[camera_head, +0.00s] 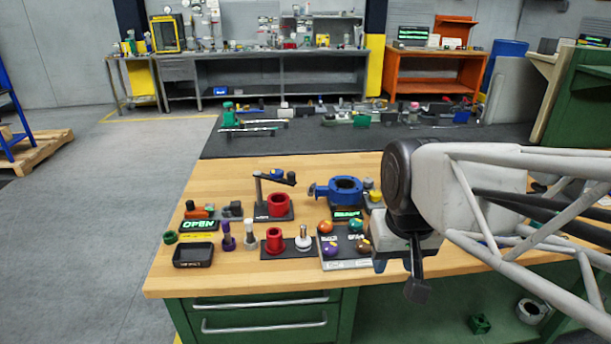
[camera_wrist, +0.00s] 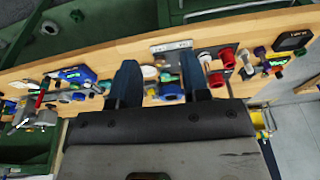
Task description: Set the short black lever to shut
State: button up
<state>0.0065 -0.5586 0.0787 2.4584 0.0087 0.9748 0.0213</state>
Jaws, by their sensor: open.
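A short dark lever-like bar (camera_head: 283,178) stands out near-level from the top of a black post at the middle of the bench, with a small blue part on it. I cannot tell if it is the lever named or how it is set. A blue ring-shaped valve body (camera_head: 345,188) lies to its right. My gripper (camera_head: 416,285) is over the bench's front edge, right of these parts and apart from them. In the wrist view my gripper (camera_wrist: 160,75) has its two dark fingers spread, with nothing held between them.
Bare wood shows along the left front. Green drawers (camera_head: 260,315) are below.

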jog(key=w+a+r+g, duration=0.1)
jog(key=w+r+g, duration=0.15)
jog(key=w, duration=1.05)
jog(key=m+g+y, duration=0.1)
jog(key=g+y, duration=0.2)
jog(key=g, duration=0.1)
send_over(312, 191)
jog(key=w+d, duration=0.1)
jog(key=d, duration=0.1)
notch_tip(312, 191, down, 12)
jog(key=shift+w+f, duration=0.6)
jog(key=shift+w, duration=0.1)
jog(key=shift+a+f, duration=0.1)
jog(key=shift+x, duration=3.85)
grip_shut()
